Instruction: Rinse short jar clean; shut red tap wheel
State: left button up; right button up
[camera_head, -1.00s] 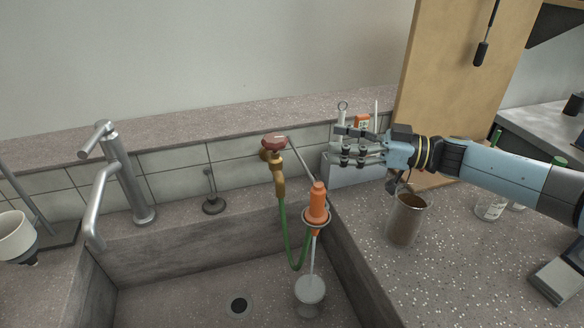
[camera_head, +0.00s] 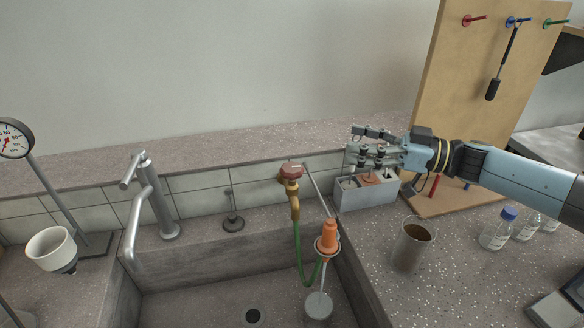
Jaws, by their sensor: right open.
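The red tap wheel (camera_head: 291,172) sits on a brass tap (camera_head: 292,190) at the back edge of the sink. A green hose runs from the tap to an orange nozzle (camera_head: 329,235) held in a ring. A small grey round vessel (camera_head: 318,306), possibly the short jar, is in the sink below the nozzle, with a thin pale line between them; I cannot tell if it is water or a rod. My right gripper (camera_head: 368,147) is open, right of the tap and above a grey divided box (camera_head: 365,200). My left gripper is out of view.
A wooden pegboard (camera_head: 470,90) rises behind. A steel faucet (camera_head: 150,200) and a white cup (camera_head: 50,249) are on the left.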

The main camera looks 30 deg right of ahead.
aim_at(291, 170)
jog(key=k, duration=1.5)
